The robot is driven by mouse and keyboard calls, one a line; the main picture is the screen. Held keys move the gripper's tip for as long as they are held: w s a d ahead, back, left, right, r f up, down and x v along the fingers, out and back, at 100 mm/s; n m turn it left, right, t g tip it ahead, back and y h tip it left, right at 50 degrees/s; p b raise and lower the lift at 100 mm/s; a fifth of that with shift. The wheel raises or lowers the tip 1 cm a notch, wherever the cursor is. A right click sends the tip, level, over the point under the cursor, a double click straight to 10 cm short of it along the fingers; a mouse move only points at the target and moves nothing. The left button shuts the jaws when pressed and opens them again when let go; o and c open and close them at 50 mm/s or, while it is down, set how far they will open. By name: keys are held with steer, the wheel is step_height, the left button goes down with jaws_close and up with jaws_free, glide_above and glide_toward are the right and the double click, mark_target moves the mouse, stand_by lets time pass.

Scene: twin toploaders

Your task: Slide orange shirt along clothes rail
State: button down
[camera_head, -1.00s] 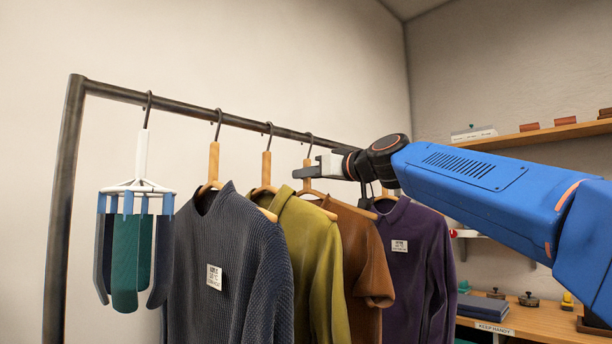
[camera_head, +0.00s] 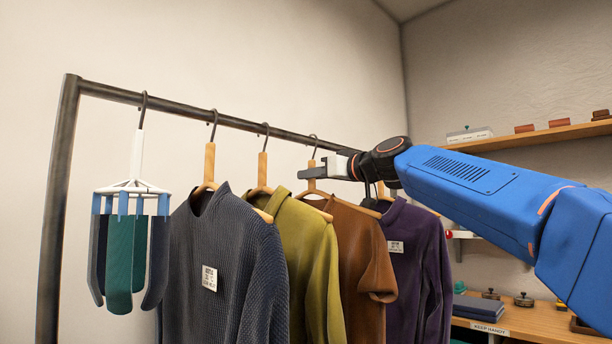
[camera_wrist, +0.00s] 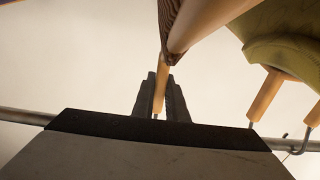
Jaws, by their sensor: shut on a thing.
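The orange-brown shirt (camera_head: 362,262) hangs from the rail (camera_head: 240,122) on a wooden hanger, between the olive shirt (camera_head: 301,245) and the purple shirt (camera_head: 420,255). My gripper (camera_head: 312,171) is at the hanger's upright neck, just below its hook. In the wrist view, the two dark fingers (camera_wrist: 163,98) close around the wooden neck (camera_wrist: 160,88) from both sides. The shirt hangs upright. Its right side is close to the purple shirt, whose hanger top is partly hidden behind my wrist.
A dark grey knit shirt (camera_head: 225,265) and a hanger with dangling coloured pieces (camera_head: 131,240) hang further left. The rail's left post (camera_head: 58,210) stands at the far left. A shelf (camera_head: 540,136) and a wooden counter (camera_head: 535,318) are at the right.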

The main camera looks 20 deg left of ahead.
steer(key=w+d, duration=0.3)
steer(key=w, duration=0.4)
steer(key=w+d, duration=0.3)
steer(key=w, duration=0.4)
steer(key=shift+w, duration=0.2)
stand_by(1.0)
steer(key=shift+f, duration=0.2)
stand_by(1.2)
steer(key=c, duration=1.7)
jaws_free()
steer(key=shift+d, duration=0.1)
steer(key=v, duration=1.7)
steer(key=shift+s+d, duration=0.1)
steer(key=shift+s, duration=0.05)
steer(key=shift+v, duration=5)
